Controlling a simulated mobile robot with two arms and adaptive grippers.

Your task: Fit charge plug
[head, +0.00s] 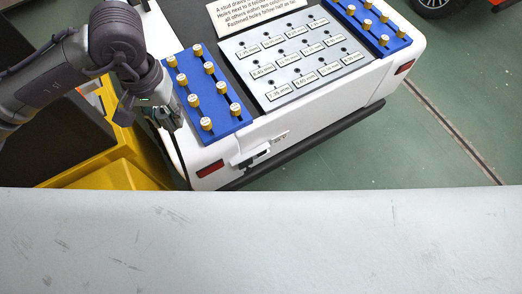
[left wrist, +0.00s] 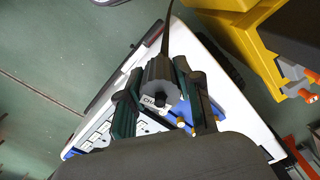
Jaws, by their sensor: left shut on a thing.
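My left gripper (head: 168,118) is beside the left corner of the white cart (head: 296,125), close to a blue rack (head: 222,118). In the left wrist view its two dark green fingers are shut on the charge plug (left wrist: 158,70), a grey cylinder with a dark hole in its end and a partly hidden label reading "CHA". A dark cable (left wrist: 168,28) runs up from the plug. The plug is hard to make out in the head view. I cannot make out a charge socket. My right gripper is in neither view.
The blue rack bears several brass studs; a second blue rack (head: 384,49) stands at right. A plate (head: 280,97) with labelled holes lies between them. A yellow object (head: 128,165) stands close left of the cart. A pale scuffed surface (head: 260,240) fills the bottom. Green floor is clear at right.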

